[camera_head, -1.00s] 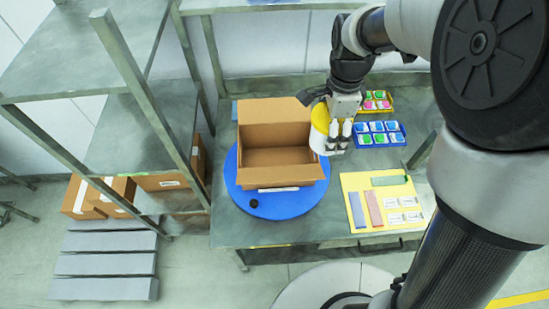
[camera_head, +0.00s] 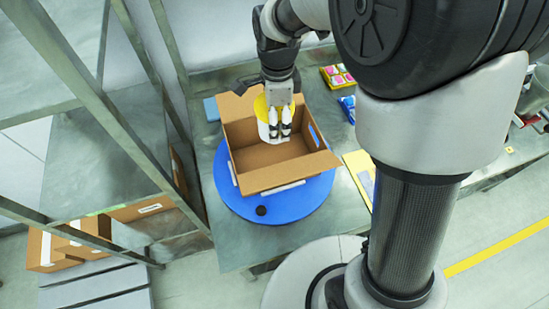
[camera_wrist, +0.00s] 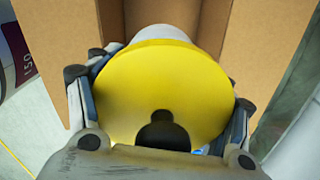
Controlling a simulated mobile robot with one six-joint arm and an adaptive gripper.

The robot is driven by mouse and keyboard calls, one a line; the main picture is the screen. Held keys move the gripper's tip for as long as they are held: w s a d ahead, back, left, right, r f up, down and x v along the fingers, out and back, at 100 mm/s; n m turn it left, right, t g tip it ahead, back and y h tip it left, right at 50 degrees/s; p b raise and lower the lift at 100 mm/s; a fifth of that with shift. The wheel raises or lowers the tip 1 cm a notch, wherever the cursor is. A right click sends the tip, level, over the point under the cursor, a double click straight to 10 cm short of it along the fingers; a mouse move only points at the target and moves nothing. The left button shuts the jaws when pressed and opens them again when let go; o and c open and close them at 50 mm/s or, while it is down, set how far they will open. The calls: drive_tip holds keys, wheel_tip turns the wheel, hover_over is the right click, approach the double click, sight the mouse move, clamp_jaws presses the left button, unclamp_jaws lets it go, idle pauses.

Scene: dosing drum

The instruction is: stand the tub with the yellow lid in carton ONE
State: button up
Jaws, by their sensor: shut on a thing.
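The tub with the yellow lid (camera_head: 261,106) is in my gripper (camera_head: 274,132), over the open carton (camera_head: 270,179) in the head view. Its white body shows below the lid, partly behind the fingers. In the wrist view the yellow lid (camera_wrist: 160,90) fills the middle, with my fingers on both sides of it and cardboard walls (camera_wrist: 240,45) beyond. The carton stands on a blue round turntable (camera_head: 300,198) with its flaps open. I cannot tell how far the tub is down inside the carton. No carton number is readable.
A steel table (camera_head: 215,235) carries the turntable. A yellow mat (camera_head: 360,170) and small trays of coloured pieces (camera_head: 338,77) lie to the right. A steel rack (camera_head: 100,120) stands close on the left, with cartons (camera_head: 70,245) low down.

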wheel_tip(320, 180, down, 17)
drive_tip(key=b, duration=0.4)
drive_tip(key=shift+a+r+b, duration=0.1)
drive_tip(key=shift+b, duration=0.3)
drive_tip(key=shift+f, duration=0.25)
drive_tip(key=o, duration=1.1)
drive_tip(key=shift+r, duration=0.1)
drive_tip(key=shift+c, duration=0.2)
